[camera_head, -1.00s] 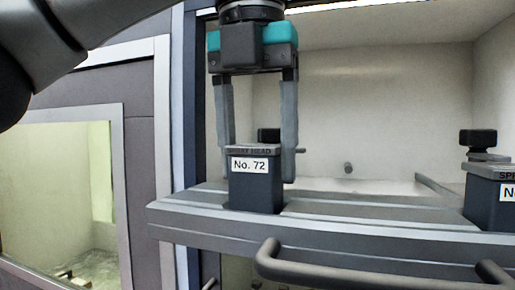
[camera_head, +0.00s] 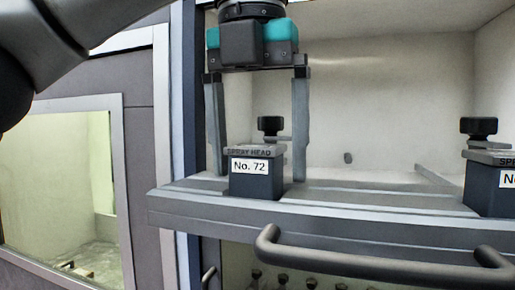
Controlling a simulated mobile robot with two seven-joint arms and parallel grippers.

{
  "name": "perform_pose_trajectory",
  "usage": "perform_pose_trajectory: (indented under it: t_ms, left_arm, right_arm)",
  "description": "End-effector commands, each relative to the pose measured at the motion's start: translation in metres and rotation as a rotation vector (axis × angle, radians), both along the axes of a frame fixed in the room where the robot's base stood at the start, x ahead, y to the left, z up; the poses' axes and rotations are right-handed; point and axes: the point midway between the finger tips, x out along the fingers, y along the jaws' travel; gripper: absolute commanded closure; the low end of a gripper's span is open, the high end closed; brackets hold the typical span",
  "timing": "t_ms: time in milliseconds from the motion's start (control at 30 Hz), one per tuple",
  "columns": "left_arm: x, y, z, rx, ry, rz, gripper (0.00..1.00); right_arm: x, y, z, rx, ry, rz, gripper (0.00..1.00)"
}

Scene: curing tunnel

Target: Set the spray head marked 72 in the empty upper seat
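The spray head marked No. 72 (camera_head: 255,182) is a dark block with a grey top and a white label. It stands upright on the left part of the upper rail (camera_head: 330,215), and its black knob (camera_head: 270,125) shows behind it. My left gripper (camera_head: 258,176) comes down from above with its two grey fingers spread on either side of the head. Gaps show between the fingers and the block, so it is open. The underside of the head and its seat are hidden. My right gripper is not in view.
Another spray head (camera_head: 492,185) with a black knob stands at the right end of the rail, cut off by the picture edge. A grey bar handle (camera_head: 375,262) sticks out in front. Small dark nozzles (camera_head: 310,281) show below. A lit window (camera_head: 60,200) is at left.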

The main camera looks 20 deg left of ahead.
Motion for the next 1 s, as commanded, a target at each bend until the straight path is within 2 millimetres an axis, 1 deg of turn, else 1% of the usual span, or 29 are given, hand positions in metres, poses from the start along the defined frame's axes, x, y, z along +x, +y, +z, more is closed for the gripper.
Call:
perform_pose_trajectory:
  t_ms: [67, 367, 467, 600, 667, 867, 1000]
  left_arm:
    - [0.000, 0.000, 0.000, 0.000, 0.000, 0.000, 0.00]
    - [0.000, 0.000, 0.002, 0.001, 0.001, 0.000, 0.00]
    - [-0.001, 0.000, 0.010, 0.002, 0.000, 0.002, 0.00]
    - [-0.003, 0.000, 0.029, 0.000, -0.005, 0.004, 0.00]
    - [-0.004, 0.000, 0.033, 0.003, -0.001, 0.003, 0.00]
    - [-0.007, 0.000, 0.053, 0.000, -0.005, 0.004, 0.00]
    - [-0.007, 0.000, 0.060, 0.004, 0.005, 0.001, 0.00]
  right_arm:
    - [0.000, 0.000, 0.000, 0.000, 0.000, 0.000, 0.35]
    - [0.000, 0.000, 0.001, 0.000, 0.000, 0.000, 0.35]
    - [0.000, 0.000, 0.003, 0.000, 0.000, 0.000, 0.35]
    - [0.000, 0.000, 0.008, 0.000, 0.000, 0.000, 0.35]
    - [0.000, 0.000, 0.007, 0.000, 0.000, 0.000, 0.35]
    - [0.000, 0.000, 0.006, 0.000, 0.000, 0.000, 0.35]
    - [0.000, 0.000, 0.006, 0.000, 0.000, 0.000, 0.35]
